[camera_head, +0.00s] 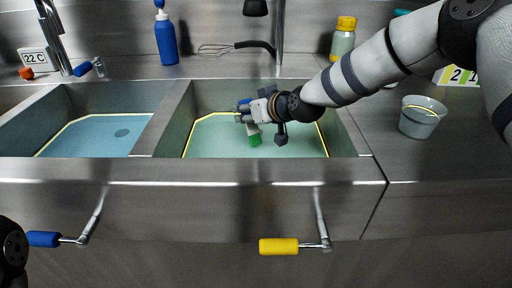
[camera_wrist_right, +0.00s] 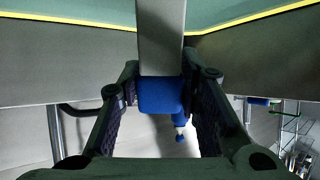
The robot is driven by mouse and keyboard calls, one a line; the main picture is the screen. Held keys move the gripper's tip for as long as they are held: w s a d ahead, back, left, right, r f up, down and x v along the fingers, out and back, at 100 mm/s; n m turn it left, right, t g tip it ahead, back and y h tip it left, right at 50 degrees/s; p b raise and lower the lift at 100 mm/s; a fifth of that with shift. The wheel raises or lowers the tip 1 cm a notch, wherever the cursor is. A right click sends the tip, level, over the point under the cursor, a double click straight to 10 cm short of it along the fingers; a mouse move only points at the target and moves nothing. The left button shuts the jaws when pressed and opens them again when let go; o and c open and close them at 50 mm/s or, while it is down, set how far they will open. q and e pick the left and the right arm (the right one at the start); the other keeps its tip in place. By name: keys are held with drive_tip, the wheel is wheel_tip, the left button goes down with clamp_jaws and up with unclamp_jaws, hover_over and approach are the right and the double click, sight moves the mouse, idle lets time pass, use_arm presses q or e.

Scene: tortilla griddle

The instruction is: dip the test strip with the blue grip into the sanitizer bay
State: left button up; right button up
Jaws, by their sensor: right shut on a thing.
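My right gripper (camera_head: 250,110) reaches in from the right over the right-hand bay (camera_head: 210,140) and is shut on the blue grip (camera_wrist_right: 160,96) of the test strip. In the right wrist view the grey strip (camera_wrist_right: 161,38) runs from the grip out over the bay. In the head view the strip's green end (camera_head: 255,139) points down over the pale green liquid. I cannot tell whether it touches the liquid. A yellow line runs along the bay's walls. No left gripper shows; only a dark part of my own sits at the lower left edge.
The left bay (camera_head: 98,133) holds bluer liquid, behind a steel divider (camera_head: 162,122). A clear cup (camera_head: 421,116) stands on the right counter. Blue and yellow (camera_head: 279,246) lever handles stick out in front.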

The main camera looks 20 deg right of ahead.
wheel_tip(320, 180, up, 9)
drive_tip(key=p, duration=0.2)
drive_tip(key=shift+r+p, duration=0.15)
drive_tip(key=shift+p, duration=0.15)
use_arm(q)
drive_tip(key=w+r+t+p, duration=0.1)
drive_tip(key=w+r, duration=0.3)
drive_tip(key=shift+w+r+t, duration=0.25)
drive_tip(key=shift+r+t, duration=0.05)
drive_tip(key=shift+t, duration=0.1)
use_arm(e)
wheel_tip(320, 180, up, 5)
drive_tip(key=shift+r, duration=0.1)
idle(0.9)
